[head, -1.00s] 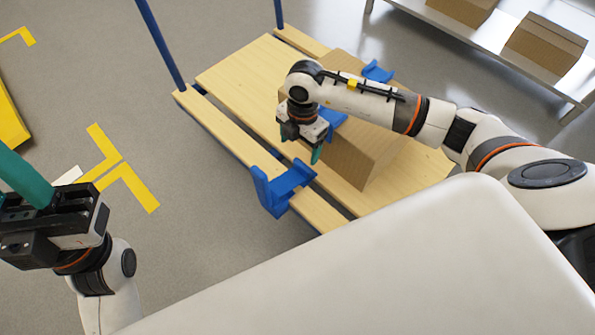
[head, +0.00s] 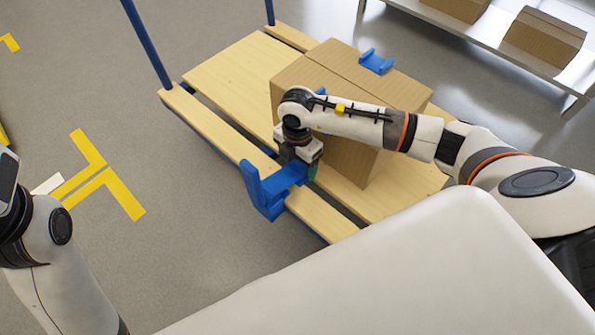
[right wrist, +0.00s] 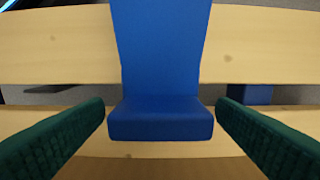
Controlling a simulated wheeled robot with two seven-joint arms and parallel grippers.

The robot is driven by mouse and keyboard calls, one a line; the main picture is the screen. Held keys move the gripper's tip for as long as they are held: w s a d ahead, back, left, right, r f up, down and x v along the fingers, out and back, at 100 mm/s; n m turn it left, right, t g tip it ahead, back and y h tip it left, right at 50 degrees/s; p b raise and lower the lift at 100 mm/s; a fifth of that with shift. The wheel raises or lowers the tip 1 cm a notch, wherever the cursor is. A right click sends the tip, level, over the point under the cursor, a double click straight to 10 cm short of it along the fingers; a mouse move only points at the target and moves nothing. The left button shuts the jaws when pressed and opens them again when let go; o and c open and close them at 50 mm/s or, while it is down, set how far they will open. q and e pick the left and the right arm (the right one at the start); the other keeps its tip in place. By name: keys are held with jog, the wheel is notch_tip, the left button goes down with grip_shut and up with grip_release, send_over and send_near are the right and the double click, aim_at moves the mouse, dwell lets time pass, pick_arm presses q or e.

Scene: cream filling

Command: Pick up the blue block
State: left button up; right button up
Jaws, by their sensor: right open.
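A blue U-shaped block (head: 263,188) sits at the near edge of the wooden slatted platform (head: 225,75). My right gripper (head: 304,172) is over the block's right end, pointing down, and partly hides it in the head view. In the right wrist view the blue block (right wrist: 160,120) lies centred between the green fingers of the open right gripper (right wrist: 162,112), with a gap on each side. My left arm shows at the left edge of the head view, but its gripper is out of frame.
A cardboard box (head: 400,92) stands on the platform behind my right forearm, with another blue piece (head: 376,62) on top. Blue posts (head: 148,45) rise at the platform's far left. A shelf (head: 480,42) with boxes stands at the back right. Open floor lies left.

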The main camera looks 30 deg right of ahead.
jog(key=shift+f, duration=0.3)
jog(key=shift+c, duration=0.2)
jog(key=c, duration=1.1)
jog(key=shift+r, duration=0.1)
